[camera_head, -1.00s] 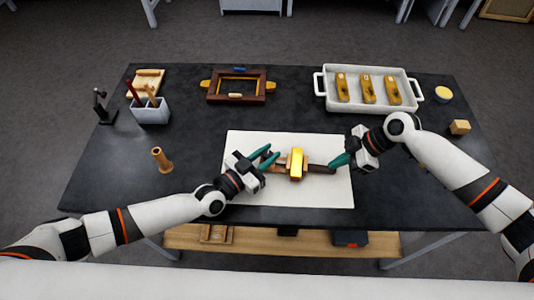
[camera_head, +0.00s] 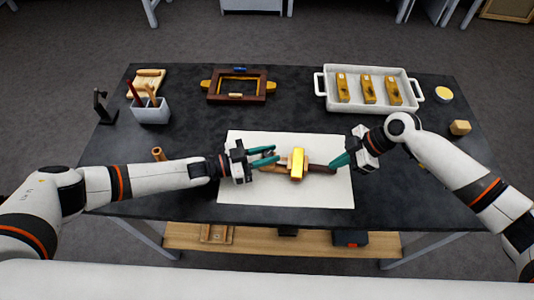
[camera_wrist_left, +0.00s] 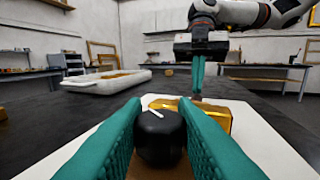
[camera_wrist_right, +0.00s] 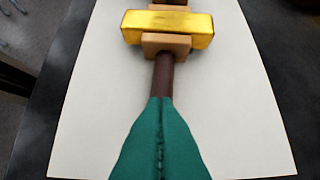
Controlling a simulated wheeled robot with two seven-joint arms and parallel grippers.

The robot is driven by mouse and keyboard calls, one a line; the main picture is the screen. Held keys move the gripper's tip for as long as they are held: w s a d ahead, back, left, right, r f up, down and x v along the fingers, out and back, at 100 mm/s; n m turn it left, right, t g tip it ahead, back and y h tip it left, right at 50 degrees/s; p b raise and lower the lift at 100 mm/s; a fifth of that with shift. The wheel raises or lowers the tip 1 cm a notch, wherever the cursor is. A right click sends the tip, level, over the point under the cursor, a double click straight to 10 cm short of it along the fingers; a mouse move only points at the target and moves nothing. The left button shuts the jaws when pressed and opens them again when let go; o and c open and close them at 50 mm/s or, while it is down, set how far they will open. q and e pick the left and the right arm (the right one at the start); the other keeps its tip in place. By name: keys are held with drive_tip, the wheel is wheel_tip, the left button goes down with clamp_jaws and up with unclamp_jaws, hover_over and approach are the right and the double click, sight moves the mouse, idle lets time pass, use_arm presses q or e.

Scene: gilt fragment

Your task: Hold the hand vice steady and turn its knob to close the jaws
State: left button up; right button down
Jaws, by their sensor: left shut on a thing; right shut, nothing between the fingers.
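The hand vice lies on a white sheet (camera_head: 240,200), with a gold block (camera_head: 297,163) at its middle between tan wooden pieces. Its dark brown handle (camera_head: 321,168) points right. My left gripper (camera_head: 266,156) comes in from the left. In the left wrist view its green fingers are shut on the black knob (camera_wrist_left: 160,138), which bears a white mark. My right gripper (camera_head: 342,160) is at the handle's right end. In the right wrist view its fingers (camera_wrist_right: 160,105) are shut together over the line of the handle (camera_wrist_right: 164,75), with nothing seen between them. The handle's far end is hidden.
A white tray (camera_head: 369,107) with gold-coloured blocks stands back right. A dark wooden frame (camera_head: 268,88) lies at the back. A cup of tools (camera_head: 151,114) stands back left. A wooden peg (camera_head: 158,154) is close behind my left forearm. A wooden cube (camera_head: 460,127) is far right.

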sight(267, 154)
use_arm(q)
drive_tip(key=shift+d+m+g+h, duration=0.1)
drive_tip(key=shift+m+g+h, duration=0.3)
drive_tip(key=shift+m+g, duration=0.95)
use_arm(e)
drive_tip(key=shift+s+f, duration=0.1)
drive_tip(key=shift+f, duration=0.15)
use_arm(q)
drive_tip(key=shift+g, duration=0.65)
drive_tip(key=o, duration=1)
drive_tip(key=shift+c, duration=0.2)
wheel_tip(267, 154, up, 10)
drive_tip(key=shift+s, duration=0.1)
use_arm(e)
drive_tip(key=shift+r, duration=0.1)
